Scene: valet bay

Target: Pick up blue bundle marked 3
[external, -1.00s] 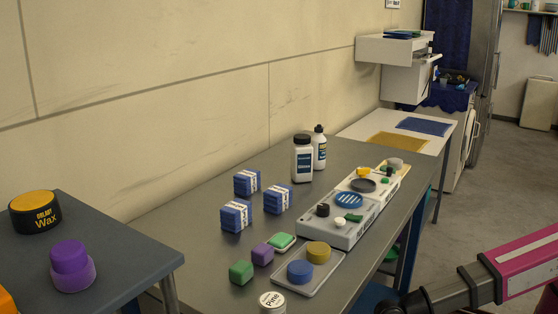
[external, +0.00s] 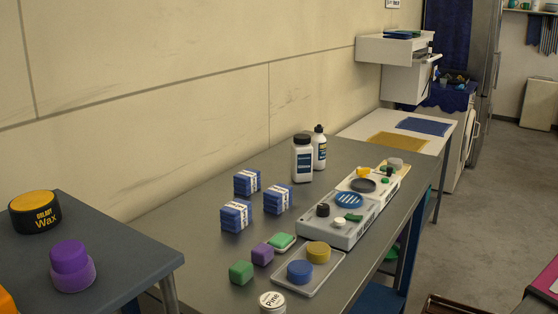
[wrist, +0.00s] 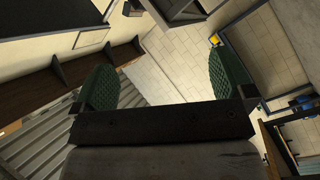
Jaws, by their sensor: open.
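Three blue bundles with white printed bands stand on the grey table: a rear one (external: 247,182), a right one (external: 278,199) and a front left one (external: 236,215). The marks on their bands are too small to read, so I cannot tell which is marked 3. My gripper (wrist: 165,88) shows in the wrist view with its two green pads wide apart and nothing between them. It faces a tiled floor and shelving, away from the bundles.
Right of the bundles are a grey-white tray (external: 343,232) with round pieces and a small tray (external: 322,278) with blue and yellow discs. Two bottles (external: 303,158) stand behind. Green and purple blocks (external: 262,254) and a Pine tin (external: 272,303) are in front. Bare tabletop (external: 180,226) lies left.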

